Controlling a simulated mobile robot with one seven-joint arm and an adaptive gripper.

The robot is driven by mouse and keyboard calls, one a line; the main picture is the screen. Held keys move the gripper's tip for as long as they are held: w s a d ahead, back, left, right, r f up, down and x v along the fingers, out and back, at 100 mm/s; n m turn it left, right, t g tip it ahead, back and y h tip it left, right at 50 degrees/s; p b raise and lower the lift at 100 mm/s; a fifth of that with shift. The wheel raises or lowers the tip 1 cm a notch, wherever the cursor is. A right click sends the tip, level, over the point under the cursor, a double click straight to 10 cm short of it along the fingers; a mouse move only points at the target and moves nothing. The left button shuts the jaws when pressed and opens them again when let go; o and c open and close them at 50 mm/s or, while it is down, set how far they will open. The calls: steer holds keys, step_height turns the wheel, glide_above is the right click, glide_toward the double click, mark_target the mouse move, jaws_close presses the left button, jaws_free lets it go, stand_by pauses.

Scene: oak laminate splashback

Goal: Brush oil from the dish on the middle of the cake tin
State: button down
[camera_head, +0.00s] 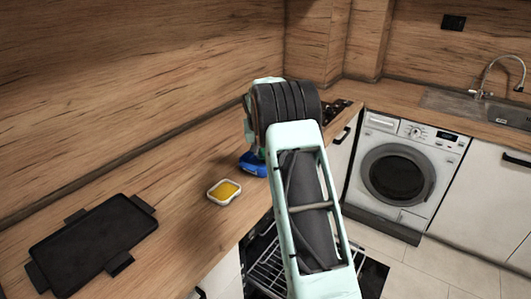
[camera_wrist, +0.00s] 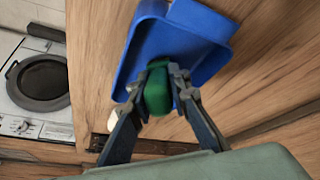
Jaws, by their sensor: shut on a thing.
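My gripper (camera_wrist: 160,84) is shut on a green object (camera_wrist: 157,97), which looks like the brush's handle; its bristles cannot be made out. A blue, rimmed, tray-like piece (camera_wrist: 203,22) lies just beyond the fingertips; I cannot tell whether the green object touches it. In the head view the blue piece (camera_head: 253,164) shows on the worktop below my wrist, and my arm hides most of the gripper. A small white-rimmed dish (camera_head: 224,192) of yellow oil stands nearby, to the lower left. A flat, dark, tabbed pan (camera_head: 95,243), apparently the cake tin, lies at the left.
The wooden worktop (camera_head: 175,190) has free room between the dark pan and the dish. A wooden splashback (camera_head: 110,90) rises behind it. An open wire rack (camera_head: 268,262) is below the front edge. A washing machine (camera_head: 398,172) and sink (camera_head: 490,108) are at the right.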

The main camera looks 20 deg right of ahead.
mark_target(250, 166)
steer(key=shift+s+a+f+b, duration=0.1)
steer(key=shift+s+a+b, duration=0.5)
steer(key=shift+a, duration=0.35)
steer(key=shift+s+a+r+b, duration=0.1)
steer(key=shift+s+a+b, duration=0.5)
steer(key=shift+a, duration=0.3)
steer(key=shift+s+a+f+b, duration=0.1)
steer(key=shift+s+a+b, duration=0.45)
steer(key=shift+a, duration=0.4)
steer(key=shift+w+a, duration=0.15)
steer(key=shift+w, duration=0.15)
steer(key=shift+w+p, duration=0.1)
steer(key=shift+p, duration=0.2)
steer(key=shift+w+d+p, duration=0.45)
steer(key=shift+w+d, duration=0.05)
steer(key=shift+d, duration=0.35)
steer(key=shift+w+d+p, duration=0.4)
steer(key=shift+w+d, duration=0.1)
steer(key=shift+d, duration=0.35)
steer(key=shift+w+d+p, duration=0.8)
steer(key=shift+d, duration=0.35)
steer(key=shift+w+d+p, duration=0.75)
steer(key=shift+d+p, duration=0.05)
steer(key=shift+d, duration=0.3)
steer(key=shift+w+d+p, duration=0.3)
steer(key=shift+w+d, duration=0.05)
steer(key=shift+d, duration=0.2)
steer(key=shift+w+d+p, duration=0.3)
steer(key=shift+d, duration=0.2)
